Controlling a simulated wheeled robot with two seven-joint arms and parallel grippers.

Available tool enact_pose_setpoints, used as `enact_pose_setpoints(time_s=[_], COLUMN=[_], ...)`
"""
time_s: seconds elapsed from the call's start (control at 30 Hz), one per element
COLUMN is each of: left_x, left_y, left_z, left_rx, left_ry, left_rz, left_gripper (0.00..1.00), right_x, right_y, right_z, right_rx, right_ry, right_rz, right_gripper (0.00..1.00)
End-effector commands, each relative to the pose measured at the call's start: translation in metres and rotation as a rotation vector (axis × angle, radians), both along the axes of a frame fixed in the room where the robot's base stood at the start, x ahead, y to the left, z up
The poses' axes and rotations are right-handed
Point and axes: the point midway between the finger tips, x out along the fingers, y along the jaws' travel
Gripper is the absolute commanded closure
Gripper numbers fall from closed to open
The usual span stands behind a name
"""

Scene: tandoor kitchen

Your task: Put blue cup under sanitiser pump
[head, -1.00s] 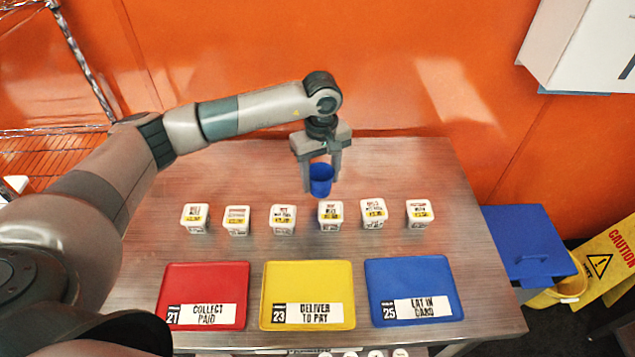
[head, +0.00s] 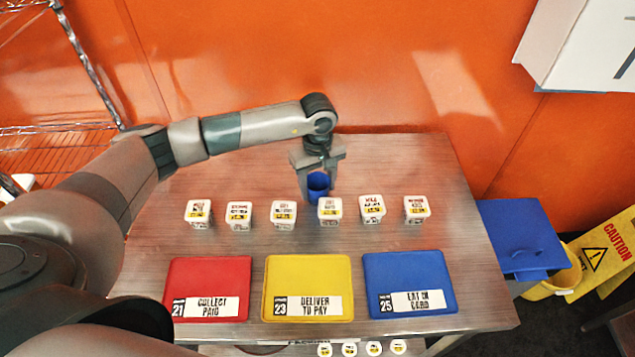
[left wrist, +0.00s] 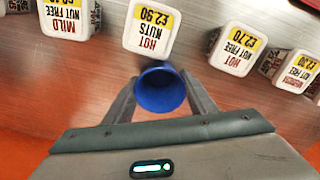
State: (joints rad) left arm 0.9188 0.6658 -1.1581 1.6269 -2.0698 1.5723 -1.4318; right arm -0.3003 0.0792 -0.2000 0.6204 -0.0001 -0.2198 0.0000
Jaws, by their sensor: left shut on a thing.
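The blue cup (head: 318,183) is upright between the fingers of my left gripper (head: 319,178), which is shut on it. The cup is just behind the row of white tubs, at or close above the steel table; I cannot tell whether it touches. In the left wrist view, the cup (left wrist: 160,90) shows its open, empty mouth between the two fingertips (left wrist: 160,92). No sanitiser pump shows in these frames. My right gripper is not in view.
Several white labelled tubs (head: 330,208) stand in a row across the steel table (head: 420,160). In front lie a red tray (head: 210,275), a yellow tray (head: 308,270) and a blue tray (head: 408,270). An orange wall (head: 250,60) rises behind. A blue-lidded bin (head: 522,235) stands at right.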

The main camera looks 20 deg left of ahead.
Motion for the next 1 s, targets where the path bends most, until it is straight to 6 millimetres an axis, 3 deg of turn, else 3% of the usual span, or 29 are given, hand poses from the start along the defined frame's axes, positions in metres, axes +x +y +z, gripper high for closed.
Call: enact_pose_setpoints(time_s=[0.3, 0.33, 0.4, 0.87, 1.0], left_x=[0.000, 0.000, 0.000, 0.000, 0.001], left_y=[0.000, 0.000, 0.000, 0.000, 0.000], left_z=[-0.004, -0.004, -0.003, 0.001, 0.009], left_rx=[0.000, 0.001, 0.000, 0.000, -0.001], left_ry=[0.000, 0.001, 0.001, 0.001, -0.001], left_rz=[0.000, 0.000, 0.000, 0.000, -0.001], left_gripper=[0.71, 0.46, 0.30, 0.30, 0.30], right_x=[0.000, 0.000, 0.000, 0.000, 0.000], right_y=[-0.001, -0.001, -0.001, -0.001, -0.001], right_z=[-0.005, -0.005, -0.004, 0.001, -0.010], right_rx=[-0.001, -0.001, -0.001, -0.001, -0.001], right_ry=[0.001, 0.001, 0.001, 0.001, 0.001], right_rz=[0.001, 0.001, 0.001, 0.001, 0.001], right_gripper=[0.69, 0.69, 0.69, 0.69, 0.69])
